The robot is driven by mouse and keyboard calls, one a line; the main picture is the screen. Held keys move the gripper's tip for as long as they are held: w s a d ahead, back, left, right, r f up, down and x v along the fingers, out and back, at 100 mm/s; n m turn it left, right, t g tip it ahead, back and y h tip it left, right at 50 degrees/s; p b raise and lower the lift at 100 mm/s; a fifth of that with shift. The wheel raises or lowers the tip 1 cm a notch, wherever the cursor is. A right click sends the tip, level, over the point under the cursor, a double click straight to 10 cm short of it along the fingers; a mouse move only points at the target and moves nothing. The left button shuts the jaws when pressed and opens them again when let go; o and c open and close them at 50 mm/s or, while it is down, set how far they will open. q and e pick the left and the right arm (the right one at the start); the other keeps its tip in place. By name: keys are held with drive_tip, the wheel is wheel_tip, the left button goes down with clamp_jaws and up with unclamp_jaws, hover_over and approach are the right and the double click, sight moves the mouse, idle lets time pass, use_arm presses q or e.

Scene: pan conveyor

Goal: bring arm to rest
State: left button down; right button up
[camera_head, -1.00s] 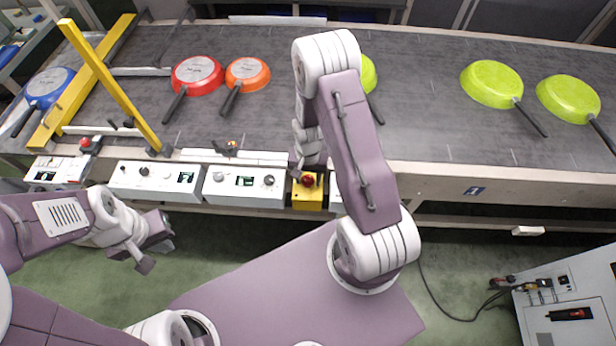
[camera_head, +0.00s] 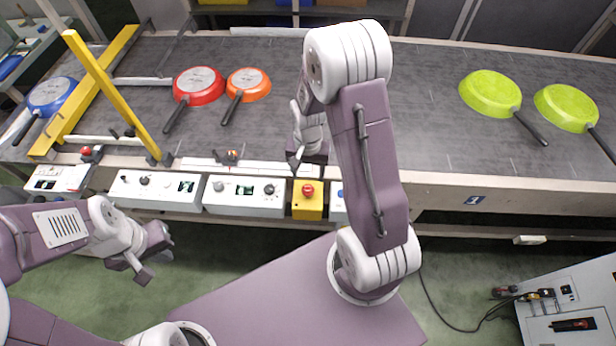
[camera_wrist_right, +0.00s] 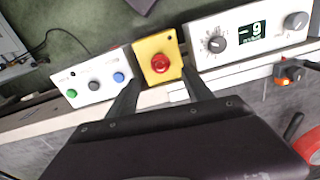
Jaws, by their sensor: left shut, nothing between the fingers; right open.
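My right arm (camera_head: 372,165) reaches up over the conveyor's near side. Its gripper (camera_head: 296,168) is above the conveyor's front edge, just behind the yellow box with a red button (camera_head: 307,190). In the right wrist view the open, empty fingers (camera_wrist_right: 160,88) point to either side of the yellow box (camera_wrist_right: 145,50), with its red button (camera_wrist_right: 160,63) between them. I see no contact with the button. My left gripper (camera_head: 140,268) is low at the left, in front of the conveyor, shut and empty.
The conveyor (camera_head: 430,130) carries a blue pan (camera_head: 52,95), a red pan (camera_head: 199,85), an orange pan (camera_head: 248,83) and two green pans (camera_head: 490,92). A yellow bar frame (camera_head: 90,90) crosses it at left. White control boxes (camera_head: 245,196) line its front edge. A grey cabinet (camera_head: 570,310) stands at lower right.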

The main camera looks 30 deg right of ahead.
idle(0.4)
wheel_tip(320, 180, up, 6)
drive_tip(key=a+n+t, duration=0.1)
drive_tip(key=a+t, duration=0.1)
drive_tip(key=a, duration=0.1)
drive_tip(key=s+a+r+n, duration=0.2)
drive_tip(key=s+n, duration=0.4)
drive_tip(key=s, duration=0.3)
drive_tip(key=shift+r+g, duration=0.15)
drive_tip(key=shift+g, duration=0.25)
drive_tip(key=shift+w, duration=0.15)
